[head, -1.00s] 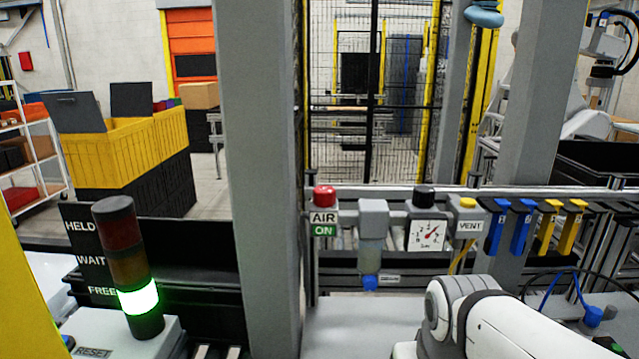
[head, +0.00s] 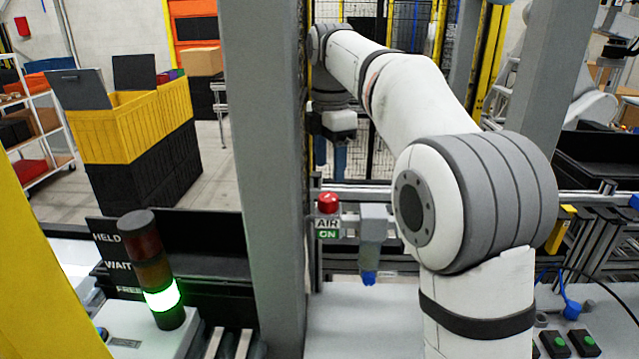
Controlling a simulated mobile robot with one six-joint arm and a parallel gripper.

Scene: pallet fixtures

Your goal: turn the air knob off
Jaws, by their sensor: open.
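The red air knob (head: 328,202) sits on top of the air unit in the head view, just right of the grey post. The label below it (head: 327,228) reads AIR and ON, with ON on green. My gripper (head: 331,168) hangs from the end of my arm, pointing down, above the red knob in the picture and apart from it. Its two fingers are spread with a gap between them and hold nothing. How far it is from the knob in depth is hard to tell.
A grey post (head: 265,180) stands close on the left of the knob. A grey filter unit with a blue bottom (head: 373,235) is right of it. My arm hides the gauge and vent valve. A signal tower (head: 158,270) glows green at the lower left beside the FREE label.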

